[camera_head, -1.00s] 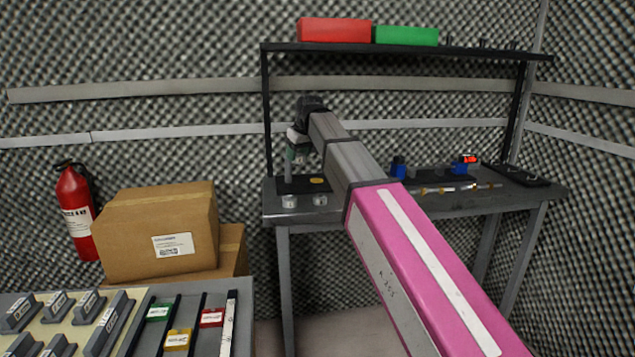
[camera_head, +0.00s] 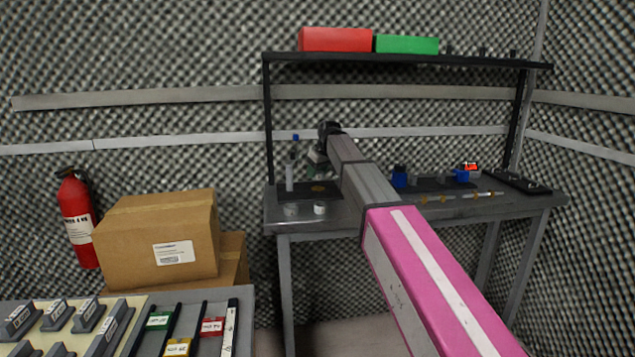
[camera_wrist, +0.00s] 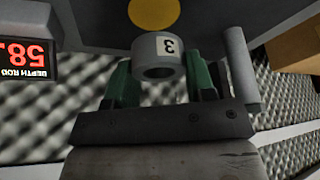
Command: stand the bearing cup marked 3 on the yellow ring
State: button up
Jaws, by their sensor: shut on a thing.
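The bearing cup marked 3 (camera_wrist: 158,62) is a pale grey cup with a white label reading 3. In the wrist view it sits between the green fingers of my gripper (camera_wrist: 160,82), which is shut on it. The held cup cannot be made out in the head view.
Two small cups (camera_head: 290,209) (camera_head: 320,209) stand at the bench's front left edge. A grey post (camera_wrist: 240,65) stands close beside the gripper. A red-lit depth rod display (camera_wrist: 25,48) is at the left of the wrist view.

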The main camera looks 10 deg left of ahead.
aim_at(318, 188)
jog(key=shift+f, duration=2)
jog(key=shift+f, duration=0.15)
jog(key=o, duration=1)
jog(key=shift+o, duration=0.2)
jog(key=v, duration=1.2)
